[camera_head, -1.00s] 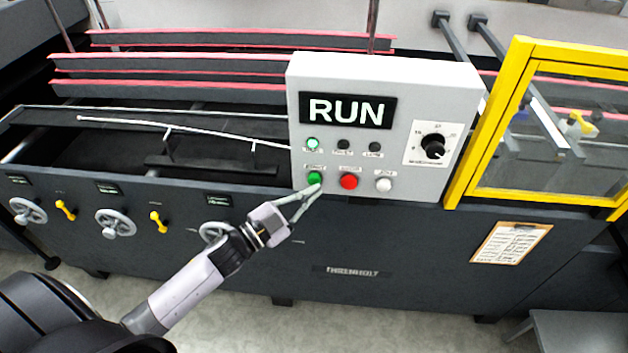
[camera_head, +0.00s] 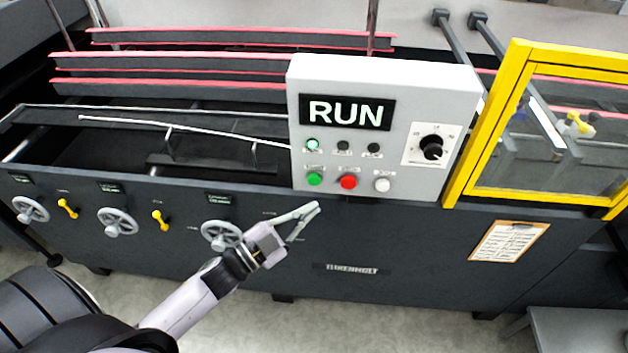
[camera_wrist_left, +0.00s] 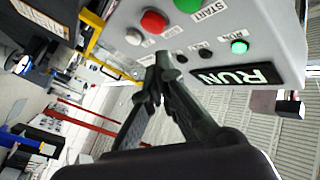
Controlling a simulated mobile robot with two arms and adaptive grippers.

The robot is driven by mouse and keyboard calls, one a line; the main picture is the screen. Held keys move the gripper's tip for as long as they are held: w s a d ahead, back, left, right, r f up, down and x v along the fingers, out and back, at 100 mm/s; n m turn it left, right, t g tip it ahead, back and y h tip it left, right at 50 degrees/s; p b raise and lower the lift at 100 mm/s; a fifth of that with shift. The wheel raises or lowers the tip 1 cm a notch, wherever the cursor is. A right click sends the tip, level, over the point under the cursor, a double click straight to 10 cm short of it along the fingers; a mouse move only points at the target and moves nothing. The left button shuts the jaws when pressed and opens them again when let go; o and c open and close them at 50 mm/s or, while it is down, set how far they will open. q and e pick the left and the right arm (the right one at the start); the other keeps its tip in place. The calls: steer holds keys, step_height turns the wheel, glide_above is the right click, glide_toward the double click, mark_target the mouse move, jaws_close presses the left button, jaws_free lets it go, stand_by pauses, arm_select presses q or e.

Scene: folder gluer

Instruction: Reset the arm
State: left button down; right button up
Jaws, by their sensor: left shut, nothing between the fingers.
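My left gripper (camera_head: 308,215) is shut and empty, in front of the dark machine body just below the control box (camera_head: 470,85). Its fingertips are apart from the green button (camera_head: 314,179), which sits above them. The box also carries a red button (camera_head: 348,182), a white button (camera_head: 381,184), a black dial (camera_head: 432,148) and a lit RUN sign (camera_head: 346,112). In the left wrist view the shut fingers (camera_wrist_left: 163,62) point at the box face, with the red button (camera_wrist_left: 153,22) near them. My right gripper is not in view.
The folder gluer's dark front panel (camera_head: 400,250) carries grey handwheels (camera_head: 117,222) and yellow levers (camera_head: 160,220). A yellow-framed guard (camera_head: 457,188) stands right of the box. A clipboard (camera_head: 509,242) hangs below it. A grey table (camera_head: 580,330) is at lower right.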

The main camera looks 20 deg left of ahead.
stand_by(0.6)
arm_select(q)
steer(key=s+a+f+n+g+y+b, duration=0.1)
steer(key=s+a+f+n+g+y, duration=0.15)
steer(key=f, duration=0.95)
steer(key=s+a+f+n+g+y, duration=0.2)
steer(key=s+f+n+y, duration=0.15)
steer(key=f, duration=0.85)
steer(key=s+a+f+n+g+y+b, duration=0.15)
steer(key=s+f, duration=0.25)
steer(key=f, duration=0.8)
steer(key=s+d+f+n+g, duration=0.1)
steer(key=s+f+g, duration=0.4)
steer(key=s+f, duration=0.4)
steer(key=s+d+f+n+g+y, duration=0.1)
steer(key=s+f+g, duration=0.4)
steer(key=s+f, duration=0.5)
steer(key=s+d+n, duration=0.1)
steer(key=s, duration=0.8)
steer(key=shift+s+d, duration=0.2)
steer(key=shift+s, duration=0.2)
